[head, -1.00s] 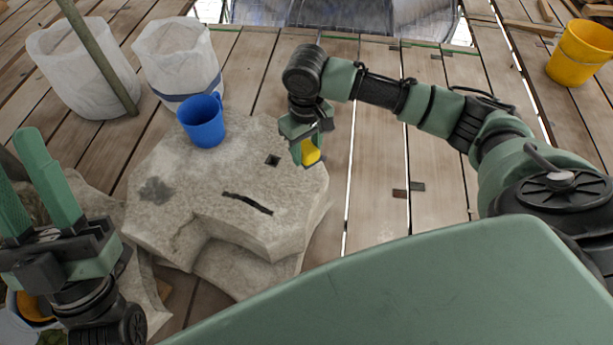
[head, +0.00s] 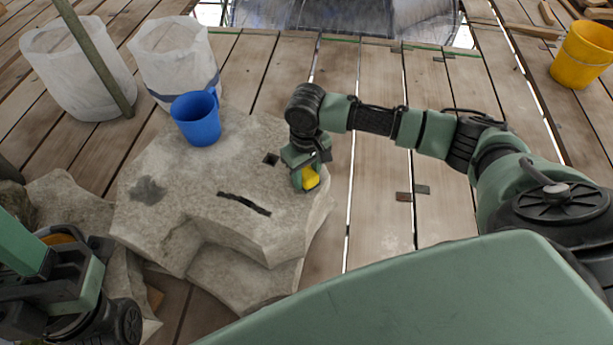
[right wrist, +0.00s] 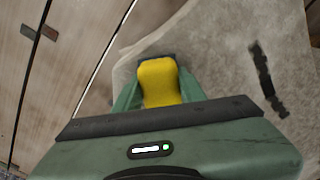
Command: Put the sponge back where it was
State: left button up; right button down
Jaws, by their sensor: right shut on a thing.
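The yellow sponge (head: 311,178) is between the fingers of my right gripper (head: 304,178), which is shut on it. In the right wrist view the sponge (right wrist: 160,82) sticks out past the fingers, over the pale stone's edge. The sponge is at the right end of the grey stone block (head: 185,200), low over its top. I cannot tell whether it touches the stone. My left gripper (head: 35,260) is at the lower left, partly cut off by the picture edge. Only one finger shows clearly, so its opening is unclear.
A blue mug (head: 196,118) stands on the back of the stone. Two white bags (head: 75,65) stand behind left with a pole. A yellow bucket (head: 583,55) is far right on planks.

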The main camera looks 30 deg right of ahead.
jog(key=c, duration=0.8)
grip_release()
jog(key=shift+c, duration=0.2)
